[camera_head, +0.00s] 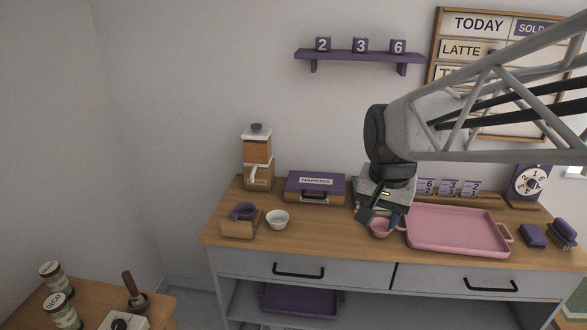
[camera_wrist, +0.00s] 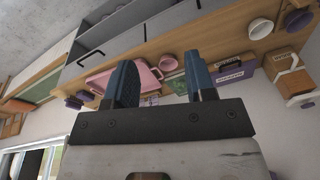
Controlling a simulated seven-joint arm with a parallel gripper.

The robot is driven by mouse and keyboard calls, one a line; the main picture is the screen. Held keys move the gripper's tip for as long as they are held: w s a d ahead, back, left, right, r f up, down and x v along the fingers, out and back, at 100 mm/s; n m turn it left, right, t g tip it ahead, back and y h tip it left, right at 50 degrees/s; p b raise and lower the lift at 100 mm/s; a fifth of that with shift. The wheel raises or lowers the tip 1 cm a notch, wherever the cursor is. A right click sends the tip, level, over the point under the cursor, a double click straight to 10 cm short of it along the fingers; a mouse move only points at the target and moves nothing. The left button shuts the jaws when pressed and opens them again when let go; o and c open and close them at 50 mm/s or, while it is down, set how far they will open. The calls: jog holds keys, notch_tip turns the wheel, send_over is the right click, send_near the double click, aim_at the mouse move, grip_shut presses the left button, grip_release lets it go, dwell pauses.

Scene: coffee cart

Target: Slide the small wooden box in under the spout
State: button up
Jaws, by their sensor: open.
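A coffee grinder (camera_head: 257,150) with an orange hopper and a white spout (camera_head: 254,168) stands at the back left of the counter. Below the spout is a wooden box-like part (camera_head: 260,183), also in the wrist view (camera_wrist: 280,65); I cannot tell if it is separate. A small open wooden box (camera_head: 236,230) sits at the front left, apart from the grinder, with a purple cup (camera_head: 243,211) in or on it. My gripper (camera_head: 381,217) is open and empty over the counter's middle, near a pink cup (camera_head: 379,231); its fingers also show in the wrist view (camera_wrist: 163,80).
A white bowl (camera_head: 277,220) stands beside the small box. A purple napkin case (camera_head: 316,187) lies between the grinder and my arm. The wood before the napkin case is clear.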

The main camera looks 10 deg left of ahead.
jog(key=w+a+m, duration=0.1)
jog(key=w+a, duration=0.7)
jog(key=m+g, duration=0.2)
jog(key=m, duration=0.3)
send_over(235, 214)
notch_tip(235, 214, down, 13)
jog(key=shift+s+f, duration=0.1)
jog(key=shift+a, duration=0.1)
jog(key=shift+f, duration=3.85)
jog(key=shift+c, duration=0.5)
grip_shut()
